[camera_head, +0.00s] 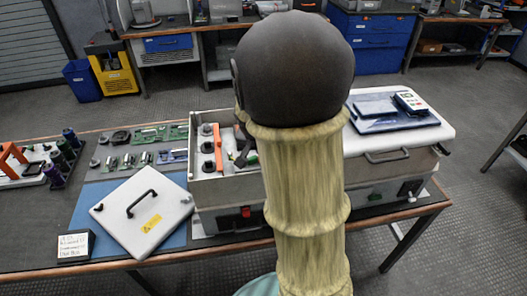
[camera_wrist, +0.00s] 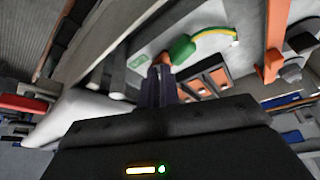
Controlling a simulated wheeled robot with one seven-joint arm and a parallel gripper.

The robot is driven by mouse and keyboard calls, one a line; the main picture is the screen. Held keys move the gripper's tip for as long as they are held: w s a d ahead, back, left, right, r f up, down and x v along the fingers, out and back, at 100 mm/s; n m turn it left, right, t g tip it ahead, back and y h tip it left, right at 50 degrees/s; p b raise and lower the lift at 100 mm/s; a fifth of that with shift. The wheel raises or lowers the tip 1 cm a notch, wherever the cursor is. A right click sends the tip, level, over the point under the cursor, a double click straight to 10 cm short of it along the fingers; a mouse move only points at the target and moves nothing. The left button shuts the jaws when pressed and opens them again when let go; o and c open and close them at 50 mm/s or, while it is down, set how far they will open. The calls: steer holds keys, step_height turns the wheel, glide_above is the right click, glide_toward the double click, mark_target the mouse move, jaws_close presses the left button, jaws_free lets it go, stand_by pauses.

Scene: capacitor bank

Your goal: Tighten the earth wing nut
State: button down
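The open grey capacitor box (camera_head: 228,187) stands on the bench, largely covered by my arm in the head view. In the wrist view my gripper (camera_wrist: 161,74) reaches into it with its two dark fingers close together. A small copper-coloured piece (camera_wrist: 165,59) is right at the fingertips. A green sleeve with a green-yellow earth wire (camera_wrist: 210,36) runs from there to the right. The wing nut itself is not clearly made out; the fingertips hide that spot. I cannot tell whether the fingers grip it. The head view hides the fingertips behind my arm.
The box's lid (camera_head: 142,212) with a black handle lies left of the box. An orange bar (camera_head: 218,148) stands inside it, and also shows close on the right in the wrist view (camera_wrist: 276,38). A meter (camera_head: 411,102) and dark case lie on the white unit at right.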

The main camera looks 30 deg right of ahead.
steer(key=shift+w+r, duration=0.15)
steer(key=c, duration=1.6)
jaws_free()
steer(key=shift+d+n, duration=0.1)
steer(key=shift+n, duration=0.3)
